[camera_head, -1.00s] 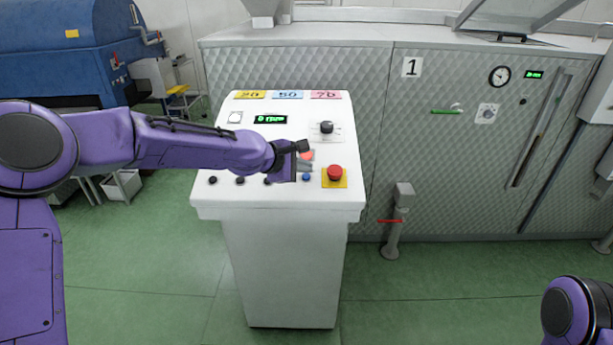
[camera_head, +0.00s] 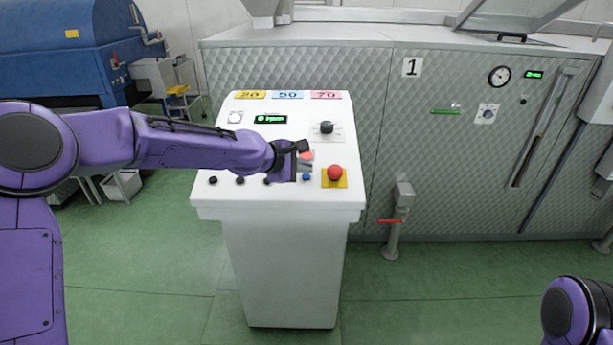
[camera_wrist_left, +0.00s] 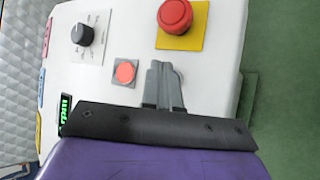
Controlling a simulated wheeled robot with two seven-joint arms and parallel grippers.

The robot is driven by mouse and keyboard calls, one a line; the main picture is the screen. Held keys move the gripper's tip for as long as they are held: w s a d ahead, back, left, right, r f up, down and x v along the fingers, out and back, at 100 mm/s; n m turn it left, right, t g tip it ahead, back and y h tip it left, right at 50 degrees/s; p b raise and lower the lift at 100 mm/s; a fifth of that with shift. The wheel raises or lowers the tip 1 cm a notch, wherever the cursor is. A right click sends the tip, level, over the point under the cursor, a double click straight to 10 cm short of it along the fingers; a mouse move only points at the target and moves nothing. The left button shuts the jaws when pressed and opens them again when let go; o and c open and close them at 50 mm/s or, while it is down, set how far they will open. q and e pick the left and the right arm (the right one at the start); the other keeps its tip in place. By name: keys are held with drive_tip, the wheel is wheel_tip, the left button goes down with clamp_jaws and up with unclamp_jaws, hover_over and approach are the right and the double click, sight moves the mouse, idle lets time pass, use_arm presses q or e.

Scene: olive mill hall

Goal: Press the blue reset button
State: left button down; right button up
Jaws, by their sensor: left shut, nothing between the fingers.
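The blue button (camera_head: 306,177) is a small round knob on the sloped top of a white control console (camera_head: 282,215), left of the red mushroom button. My left gripper (camera_head: 307,164) is shut and empty, its grey fingertips just above the blue button in the head view. I cannot tell whether they touch it. In the left wrist view the shut fingers (camera_wrist_left: 160,85) lie over the panel between the red square button and the console's edge; the blue button is hidden there. My right gripper is out of view; only part of my right arm shows at bottom right.
The console also bears a red mushroom button on a yellow plate (camera_head: 334,175), a red square button (camera_wrist_left: 125,72), a black selector knob (camera_head: 326,128), a green display (camera_head: 270,119) and several black buttons. A quilted metal machine (camera_head: 450,150) stands behind. Green floor is clear in front.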

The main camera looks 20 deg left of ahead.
use_arm(q)
drive_tip(key=shift+f, duration=0.15)
drive_tip(key=shift+w+f, duration=0.15)
drive_tip(key=shift+f, duration=0.15)
drive_tip(key=shift+f, duration=0.35)
idle(0.5)
drive_tip(key=shift+r, duration=0.1)
drive_tip(key=shift+r+p, duration=0.65)
drive_tip(key=shift+p, duration=0.2)
drive_tip(key=shift+s, duration=0.2)
drive_tip(key=shift+r, duration=0.1)
